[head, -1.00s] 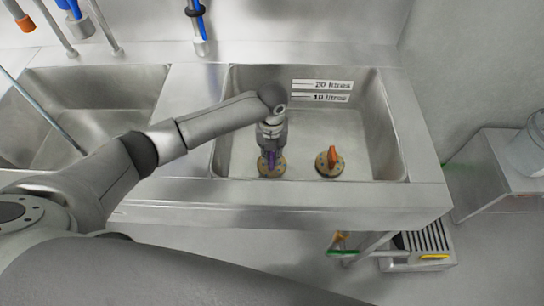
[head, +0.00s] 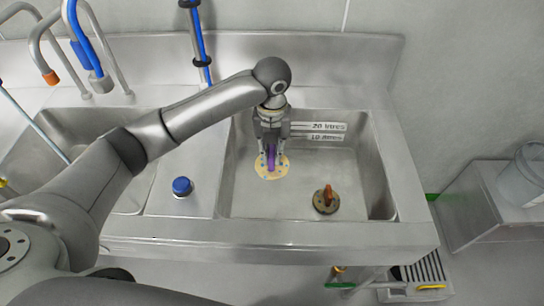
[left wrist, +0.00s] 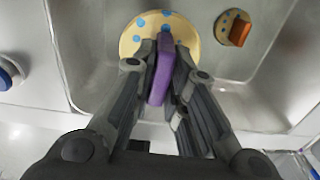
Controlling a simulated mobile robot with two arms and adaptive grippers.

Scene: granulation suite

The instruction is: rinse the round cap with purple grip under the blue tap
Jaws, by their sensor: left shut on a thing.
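My left gripper (head: 271,152) is shut on the upright purple grip (left wrist: 163,68) of the round cap (head: 259,171). The cap is a pale yellow disc with blue spots and also shows in the left wrist view (left wrist: 130,42). It hangs inside the right basin (head: 290,205) and looks raised off the floor. The blue tap (head: 97,80) is at the back left, over the left basin side, away from the cap. My right gripper is not in view.
A round cap with an orange grip (head: 325,203) lies on the right basin's floor. A blue knob (head: 181,187) stands on the deck between basins. An orange-tipped tap (head: 51,77) and a blue hose (head: 199,40) are behind. A bucket (head: 522,175) stands at right.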

